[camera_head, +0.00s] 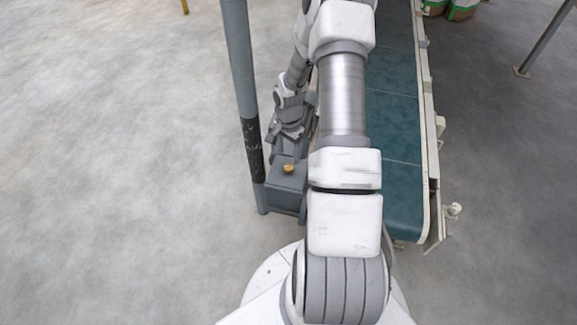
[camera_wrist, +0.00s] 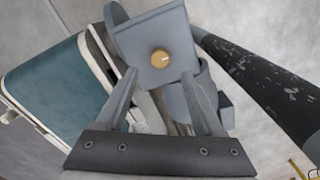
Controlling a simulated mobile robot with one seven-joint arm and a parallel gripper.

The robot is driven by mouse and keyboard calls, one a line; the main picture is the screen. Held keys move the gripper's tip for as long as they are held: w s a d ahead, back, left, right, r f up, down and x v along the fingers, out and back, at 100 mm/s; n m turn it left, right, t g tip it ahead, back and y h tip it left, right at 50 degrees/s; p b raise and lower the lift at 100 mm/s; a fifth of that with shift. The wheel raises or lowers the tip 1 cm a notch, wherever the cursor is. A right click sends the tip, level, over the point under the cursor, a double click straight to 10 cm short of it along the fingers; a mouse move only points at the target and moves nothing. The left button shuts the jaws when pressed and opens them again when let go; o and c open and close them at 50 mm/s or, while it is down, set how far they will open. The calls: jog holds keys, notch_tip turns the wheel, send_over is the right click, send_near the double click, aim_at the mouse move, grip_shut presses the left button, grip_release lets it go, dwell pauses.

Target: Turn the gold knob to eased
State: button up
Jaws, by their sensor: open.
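The gold knob (camera_head: 288,168) sits on top of a grey box (camera_head: 287,200) beside the conveyor. In the wrist view the gold knob (camera_wrist: 160,59) is round with a pale mark on its face, on a grey panel (camera_wrist: 150,32). My gripper (camera_wrist: 165,85) is open, its two fingers apart and pointing toward the panel. The knob shows between and beyond the fingertips, with nothing held. In the head view my gripper (camera_head: 288,138) is just behind the box, partly covered by my own arm. No label for eased is readable.
A grey post (camera_head: 240,70) with a scuffed black band stands close left of the box; it also shows at right in the wrist view (camera_wrist: 270,85). A green conveyor belt (camera_head: 393,110) runs along the right. Open floor lies left.

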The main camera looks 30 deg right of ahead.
aim_at(289, 167)
notch_tip(289, 167, down, 6)
jog(key=shift+f+b, duration=0.15)
jog(key=shift+b, duration=0.5)
grip_shut()
